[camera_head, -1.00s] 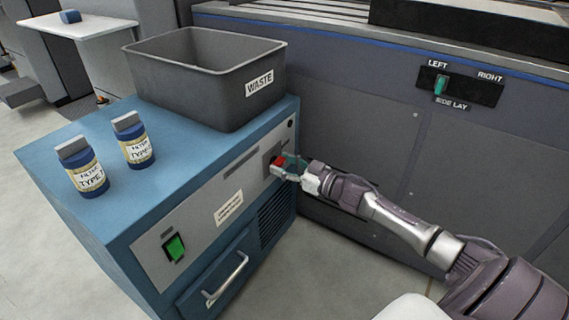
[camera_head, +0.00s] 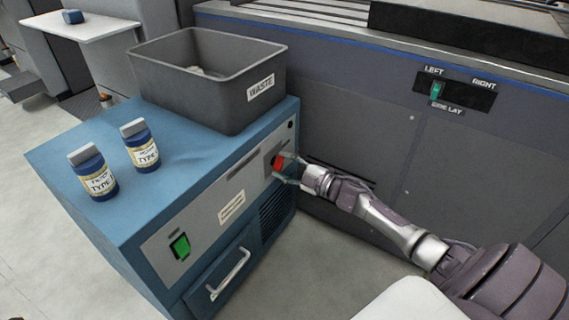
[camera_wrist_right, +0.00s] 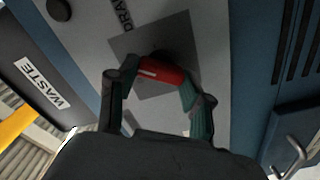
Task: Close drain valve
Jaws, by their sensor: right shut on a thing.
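The drain valve's red handle (camera_wrist_right: 160,73) sits on a dark square plate (camera_wrist_right: 183,42) on the blue cabinet's grey front panel, beside lettering that is partly cut off. In the head view the red handle (camera_head: 278,162) shows at the panel's right end. My right gripper (camera_head: 283,170) reaches it from the right. In the right wrist view the fingers of my right gripper (camera_wrist_right: 153,86) are shut on the red handle, one on each side. The handle looks slightly tilted there. My left gripper is in neither view.
A grey WASTE bin (camera_head: 190,88) stands on the blue cabinet (camera_head: 85,135), with two filter bottles (camera_head: 93,172) (camera_head: 141,147) nearby. A green lit switch (camera_head: 181,246) and a drawer handle (camera_head: 231,275) are on its front. A dark machine wall (camera_head: 370,130) stands behind my right arm.

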